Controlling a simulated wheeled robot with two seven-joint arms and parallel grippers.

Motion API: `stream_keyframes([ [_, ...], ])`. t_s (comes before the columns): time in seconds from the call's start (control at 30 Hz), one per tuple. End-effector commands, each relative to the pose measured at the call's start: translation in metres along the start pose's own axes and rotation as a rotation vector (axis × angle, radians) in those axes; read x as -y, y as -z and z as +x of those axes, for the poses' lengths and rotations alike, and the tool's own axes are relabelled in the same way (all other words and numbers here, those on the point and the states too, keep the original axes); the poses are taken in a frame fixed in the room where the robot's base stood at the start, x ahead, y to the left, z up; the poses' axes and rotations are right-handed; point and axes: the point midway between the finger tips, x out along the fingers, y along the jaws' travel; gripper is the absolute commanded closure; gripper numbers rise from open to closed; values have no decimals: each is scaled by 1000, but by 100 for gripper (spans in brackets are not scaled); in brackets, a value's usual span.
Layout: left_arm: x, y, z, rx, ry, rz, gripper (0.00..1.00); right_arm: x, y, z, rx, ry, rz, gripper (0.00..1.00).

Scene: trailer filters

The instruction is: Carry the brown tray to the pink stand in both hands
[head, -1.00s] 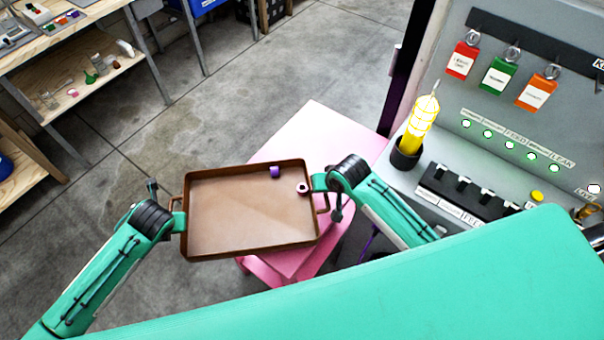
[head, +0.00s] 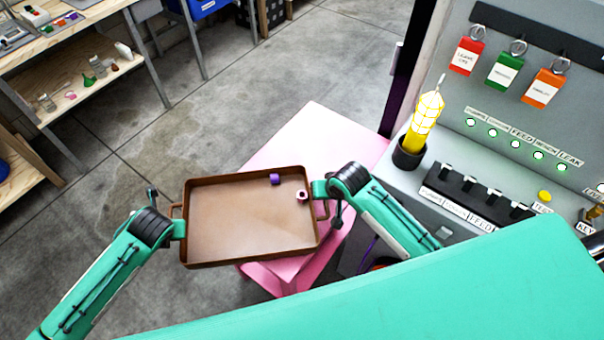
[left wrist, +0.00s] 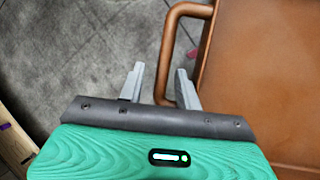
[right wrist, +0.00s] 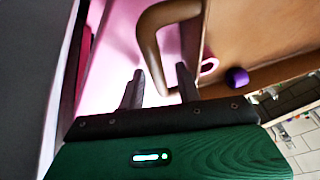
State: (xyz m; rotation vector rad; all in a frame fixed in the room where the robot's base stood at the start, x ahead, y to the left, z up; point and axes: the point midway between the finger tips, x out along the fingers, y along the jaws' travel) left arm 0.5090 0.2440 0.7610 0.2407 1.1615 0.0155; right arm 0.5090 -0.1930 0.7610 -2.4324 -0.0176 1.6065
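The brown tray (head: 250,220) is held level in front of me, above the near left part of the pink stand (head: 325,140). Much of the tray is over open floor. My left gripper (head: 178,228) has its fingers around the left handle, which also shows in the left wrist view (left wrist: 170,55). My right gripper (head: 321,190) has its fingers around the right handle, seen in the right wrist view (right wrist: 148,50). A purple cylinder (head: 275,179) and a pale pink ring (head: 301,196) lie in the tray near its far right corner.
A grey control panel (head: 530,100) with switches and tags stands at right, close to my right arm. A yellow caged lamp (head: 425,120) stands in a black cup there. Wooden shelves (head: 100,85) are at far left. The floor at left is clear.

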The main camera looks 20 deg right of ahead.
Motion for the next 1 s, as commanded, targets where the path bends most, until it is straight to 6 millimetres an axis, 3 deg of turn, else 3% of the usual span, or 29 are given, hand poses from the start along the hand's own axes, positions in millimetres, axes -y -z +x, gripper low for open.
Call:
stream_keyframes([
  [0.23, 0, -1, -20, 4, 0, 2, 66, 0, 0, 0, 0, 1, 0, 66],
  [0.5, 0, -1, -76, 4, 0, 2, 66, 1, 0, 0, 0, 1, 0, 66],
  [0.7, 0, -1, -108, 2, 0, 1, 66, 1, 0, 0, 0, 1, 0, 66],
  [0.87, 0, 0, -119, 1, -1, 0, 66, 1, 0, -2, 0, 1, 0, 66],
  [1.0, 0, 0, -120, 0, -1, 0, 66, 1, 0, -14, -1, 2, 0, 66],
])
